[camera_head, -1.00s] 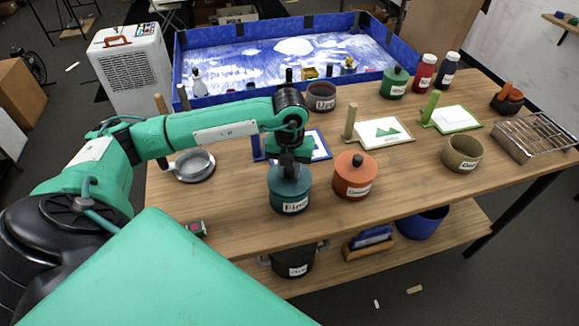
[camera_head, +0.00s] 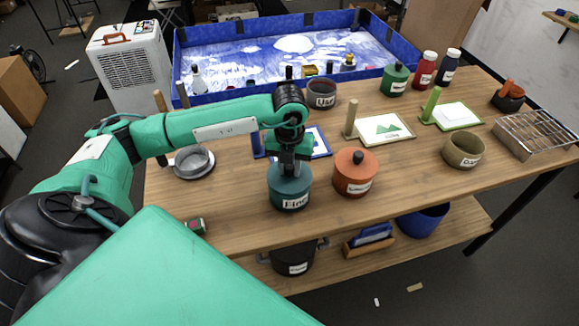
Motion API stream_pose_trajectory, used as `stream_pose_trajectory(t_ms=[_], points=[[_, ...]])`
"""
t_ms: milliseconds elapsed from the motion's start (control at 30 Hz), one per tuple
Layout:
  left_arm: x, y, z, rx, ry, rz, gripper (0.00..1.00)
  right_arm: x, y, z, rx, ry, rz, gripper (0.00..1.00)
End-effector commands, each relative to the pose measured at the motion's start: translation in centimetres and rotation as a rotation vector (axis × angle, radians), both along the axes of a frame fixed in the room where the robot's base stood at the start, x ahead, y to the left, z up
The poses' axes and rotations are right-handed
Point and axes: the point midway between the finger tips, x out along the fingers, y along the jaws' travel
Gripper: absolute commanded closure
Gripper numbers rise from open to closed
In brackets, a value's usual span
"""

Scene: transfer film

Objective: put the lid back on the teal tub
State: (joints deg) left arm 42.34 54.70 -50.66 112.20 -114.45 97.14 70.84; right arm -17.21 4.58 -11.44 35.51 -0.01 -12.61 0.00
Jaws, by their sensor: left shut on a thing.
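The teal tub (camera_head: 290,196) stands upright on the wooden table, near its front edge, with a white label on its front. My left gripper (camera_head: 288,164) is directly above it, pointing down, and is shut at the lid on top of the tub. The lid is mostly hidden by the gripper, and it appears to sit on the tub's rim; I cannot tell if it is fully seated. My right gripper is not in view.
An orange lidded tub (camera_head: 355,177) stands close to the right of the teal tub. A grey metal dish (camera_head: 194,163) lies to the left. An olive open tub (camera_head: 463,150) and a wire rack (camera_head: 535,134) are at the right. A blue-walled tray (camera_head: 300,22) stands behind.

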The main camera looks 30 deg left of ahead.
Motion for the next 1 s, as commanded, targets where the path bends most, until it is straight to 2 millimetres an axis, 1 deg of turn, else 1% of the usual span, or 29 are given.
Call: stream_pose_trajectory(t_ms=[333, 733, 1000], points=[[0.01, 0.01, 0.04, 0.000, -0.001, 0.000, 1.00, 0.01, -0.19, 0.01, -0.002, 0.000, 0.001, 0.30], [0.01, 0.03, -0.05, 0.001, 0.000, 0.000, 1.00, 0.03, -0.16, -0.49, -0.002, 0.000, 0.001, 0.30], [0.01, 0.03, 0.03, 0.001, 0.000, 0.000, 1.00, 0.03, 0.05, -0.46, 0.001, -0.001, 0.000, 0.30]])
